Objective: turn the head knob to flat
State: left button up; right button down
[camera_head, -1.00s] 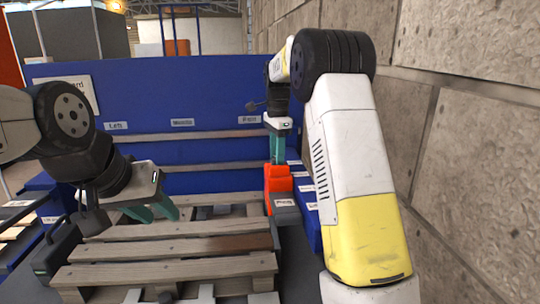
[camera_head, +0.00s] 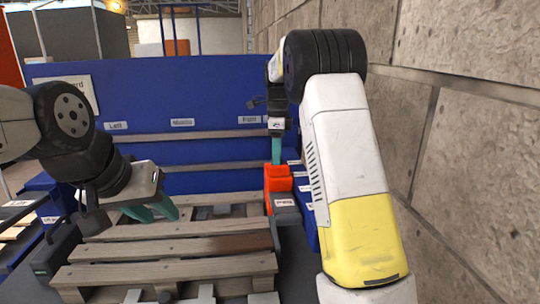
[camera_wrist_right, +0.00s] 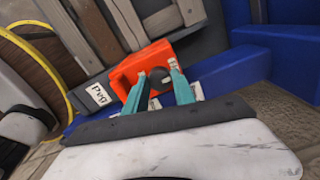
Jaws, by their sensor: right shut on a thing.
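My right gripper (camera_head: 276,152) points down at a red-orange block (camera_head: 279,178) at the right end of the pallet. In the right wrist view its teal fingers (camera_wrist_right: 161,80) stand either side of a small dark round part, which I take to be the head knob (camera_wrist_right: 158,90), in front of the orange block (camera_wrist_right: 143,62). The fingers are shut on it. They hide much of it, and I cannot read its setting. My left gripper (camera_head: 152,212) hangs over the left of the pallet, teal fingers apart and empty.
A wooden pallet (camera_head: 170,247) lies in front. A blue panel (camera_head: 185,80) with small labels stands behind it. A grey labelled box (camera_head: 286,203) adjoins the orange block. A stone wall (camera_head: 460,150) runs close along my right arm.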

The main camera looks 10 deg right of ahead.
jog(key=c, duration=1)
grip_release()
jog(key=shift+c, duration=0.2)
jog(key=shift+r, duration=3.9)
jog(key=s+d+r+n+t+y, duration=0.1)
jog(key=s+n+t, duration=0.1)
jog(key=s+n, duration=0.75)
jog(key=s+d+r+n+t+y, duration=0.1)
jog(key=s+d+n+t+y, duration=0.3)
jog(key=s, duration=1.1)
jog(key=s+a+f+n+h, duration=0.2)
jog(key=s+a+f+n, duration=0.1)
jog(key=s+f+n, duration=0.2)
jog(key=s+n, duration=0.2)
jog(key=s, duration=0.1)
jog(key=shift+s+a+f+h, duration=0.25)
jog(key=shift+a+h, duration=0.1)
jog(key=shift+h, duration=0.05)
